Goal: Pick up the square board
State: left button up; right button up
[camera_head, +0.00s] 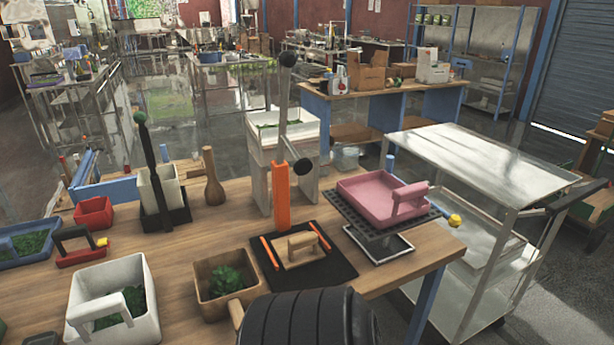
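The likeliest square board is a small flat light-wood piece with an arched handle (301,246), in the front middle of the wooden table. It lies on a flat black square plate (335,271), between two thin orange strips. I cannot tell whether the task means the wooden piece or the black plate. An orange upright post (281,195) stands at the plate's back edge. Neither of my grippers shows in the head view.
A dark ribbed rounded object (308,318) fills the bottom middle, close to the plate. A wooden planter (226,286) and a white bin (113,295) stand left. A pink tray (375,200) sits on a black stand at right. A metal cart (480,160) stands beyond the table's right edge.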

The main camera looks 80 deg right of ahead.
aim_at(301, 248)
jog(key=z, duration=2.6)
